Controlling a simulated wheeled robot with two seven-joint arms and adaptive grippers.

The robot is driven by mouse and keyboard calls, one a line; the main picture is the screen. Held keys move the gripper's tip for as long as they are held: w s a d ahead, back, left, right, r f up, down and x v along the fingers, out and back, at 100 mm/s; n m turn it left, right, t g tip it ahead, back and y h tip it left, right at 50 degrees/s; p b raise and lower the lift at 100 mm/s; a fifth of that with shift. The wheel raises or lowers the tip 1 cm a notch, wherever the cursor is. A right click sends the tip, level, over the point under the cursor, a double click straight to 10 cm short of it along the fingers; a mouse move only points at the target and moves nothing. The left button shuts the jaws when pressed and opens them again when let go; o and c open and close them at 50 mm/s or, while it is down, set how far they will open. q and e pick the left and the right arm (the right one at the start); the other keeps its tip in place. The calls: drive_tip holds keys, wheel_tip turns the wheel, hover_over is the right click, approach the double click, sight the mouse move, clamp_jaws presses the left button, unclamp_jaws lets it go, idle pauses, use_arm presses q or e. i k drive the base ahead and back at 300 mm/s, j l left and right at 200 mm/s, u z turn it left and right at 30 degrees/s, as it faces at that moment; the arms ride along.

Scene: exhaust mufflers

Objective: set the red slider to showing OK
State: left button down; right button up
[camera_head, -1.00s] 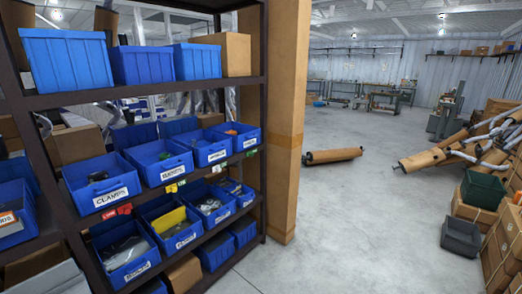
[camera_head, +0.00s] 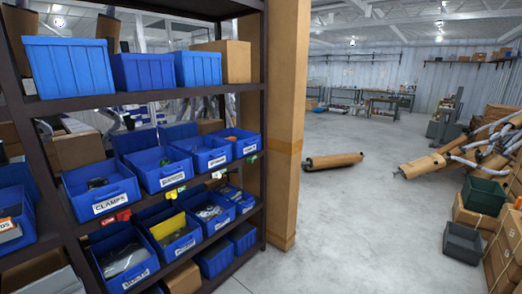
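A small red tag (camera_head: 123,215), which looks like the red slider, sits on the front edge of the middle shelf, just below the blue bin labelled CLAMPS (camera_head: 110,203). Its lettering is too small to read, so I cannot tell what it shows. A yellow tag (camera_head: 173,194), a white tag (camera_head: 218,175) and a green tag (camera_head: 251,159) sit along the same shelf edge to its right. Neither of my grippers is in view.
The dark shelf rack (camera_head: 263,100) holds several blue bins and fills the left side. A tan pillar (camera_head: 286,120) stands at its right end. A brown muffler (camera_head: 333,161) lies on the open floor. Crates and a grey bin (camera_head: 462,243) stand at the right.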

sight(125, 214)
drive_tip(key=j+u, duration=0.1)
drive_tip(key=u, duration=0.3)
drive_tip(key=j+u, duration=0.1)
drive_tip(key=u, duration=0.25)
drive_tip(key=j+u, duration=0.15)
drive_tip(key=u, duration=0.25)
